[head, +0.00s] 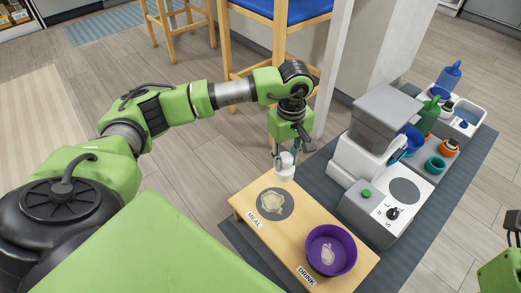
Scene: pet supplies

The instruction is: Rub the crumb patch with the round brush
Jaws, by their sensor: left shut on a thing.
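My left gripper (286,151) points down at the far corner of the wooden board and is shut on a small white round thing, apparently the round brush (285,172). Its lower end is at or just above the board; I cannot tell which. The pale beige crumb patch (271,202) lies on a dark round mat (286,211) at the MEAL label, in front of and slightly left of the brush, apart from it. Only a green part of my right arm shows at the right edge; its fingers are not visible.
The wooden board (283,244) also holds a purple bowl (348,235) with a pale patch inside, by the DRINK label. Right of it stand a grey-white machine (366,147) and a dial unit (366,222). Bottles and pots stand farther back. A blue-seated stool (285,12) is behind.

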